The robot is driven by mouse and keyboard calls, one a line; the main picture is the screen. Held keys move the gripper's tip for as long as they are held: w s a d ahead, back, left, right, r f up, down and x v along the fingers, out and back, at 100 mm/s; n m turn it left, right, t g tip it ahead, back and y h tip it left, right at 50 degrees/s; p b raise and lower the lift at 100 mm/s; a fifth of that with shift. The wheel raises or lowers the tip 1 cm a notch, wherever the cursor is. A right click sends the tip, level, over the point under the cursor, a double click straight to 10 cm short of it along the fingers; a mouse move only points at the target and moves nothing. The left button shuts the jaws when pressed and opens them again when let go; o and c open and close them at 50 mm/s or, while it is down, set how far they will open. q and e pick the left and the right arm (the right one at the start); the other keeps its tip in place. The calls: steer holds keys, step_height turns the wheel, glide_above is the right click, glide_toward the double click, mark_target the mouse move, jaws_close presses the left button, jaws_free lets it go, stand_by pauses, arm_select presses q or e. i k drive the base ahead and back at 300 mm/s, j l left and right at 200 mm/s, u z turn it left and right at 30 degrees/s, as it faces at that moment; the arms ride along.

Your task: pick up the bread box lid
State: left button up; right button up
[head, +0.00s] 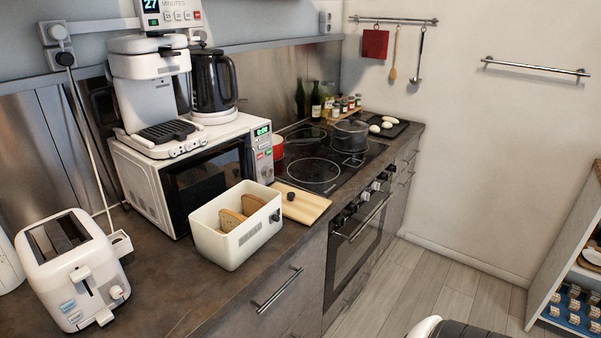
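The bread box (228,252) is a white, open-topped box on the dark counter, with slices of bread (231,219) standing inside. A light wooden board with a small dark knob, which looks like the bread box lid (305,207), lies flat on the counter just right of and behind the box. The box hides part of the lid's left side. Neither of my grippers shows in the head view.
A white toaster (72,268) stands at the left. A microwave (150,185) with a coffee machine and kettle (212,80) on top is behind the box. A cooktop with a pot (350,134) lies beyond the lid. The front counter (180,295) is clear.

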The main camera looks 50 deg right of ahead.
mark_target(300, 205)
steer(key=z, duration=1.55)
